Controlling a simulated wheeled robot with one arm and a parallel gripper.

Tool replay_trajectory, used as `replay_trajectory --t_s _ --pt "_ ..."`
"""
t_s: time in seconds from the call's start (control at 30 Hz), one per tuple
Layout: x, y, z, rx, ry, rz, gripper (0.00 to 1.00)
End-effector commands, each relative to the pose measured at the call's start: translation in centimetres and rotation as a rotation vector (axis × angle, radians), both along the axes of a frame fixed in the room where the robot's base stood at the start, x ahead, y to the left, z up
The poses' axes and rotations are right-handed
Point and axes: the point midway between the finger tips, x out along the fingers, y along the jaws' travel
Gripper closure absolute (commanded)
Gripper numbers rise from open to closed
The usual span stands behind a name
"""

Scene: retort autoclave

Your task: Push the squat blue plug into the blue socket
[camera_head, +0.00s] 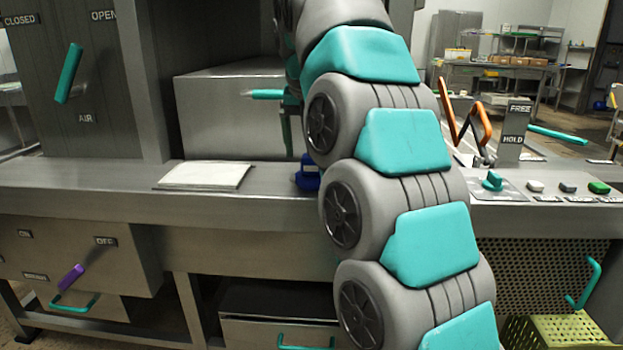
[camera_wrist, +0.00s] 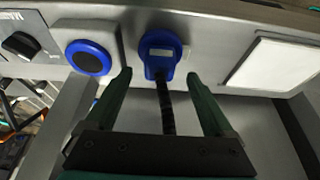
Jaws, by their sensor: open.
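The squat blue plug (camera_wrist: 160,55) stands on the bench ledge in the wrist view, with a black cable running from it toward my gripper. A blue part beside my arm in the head view looks like the same plug (camera_head: 307,173), partly hidden by the arm. The blue socket (camera_wrist: 88,57) is a blue ring with a dark centre on a pale grey block, left of the plug in the wrist view. My gripper (camera_wrist: 159,73) is open, its fingertips on either side of the plug's near end and cable, with gaps visible.
A white pad (camera_head: 205,175) lies on the bench near the plug; the wrist view shows it at right (camera_wrist: 273,64). A black knob (camera_wrist: 20,45) sits beyond the socket. A grey box (camera_head: 230,115) with a teal handle stands behind the bench.

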Motion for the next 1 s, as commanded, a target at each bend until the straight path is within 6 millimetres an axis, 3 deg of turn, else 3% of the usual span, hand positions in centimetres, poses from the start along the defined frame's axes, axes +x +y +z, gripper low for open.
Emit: replay_trajectory --t_s 0.07,0.3,0.67,1.0 --pt "0.4 0.0 -1.7 -0.001 0.003 0.003 0.12" --pt "1.1 -0.1 -2.9 -0.002 0.002 0.001 0.12" --pt "1.2 -0.1 -3.0 -0.001 0.001 0.001 0.12" --pt "1.2 -0.1 -3.0 -0.001 0.001 0.001 0.5"
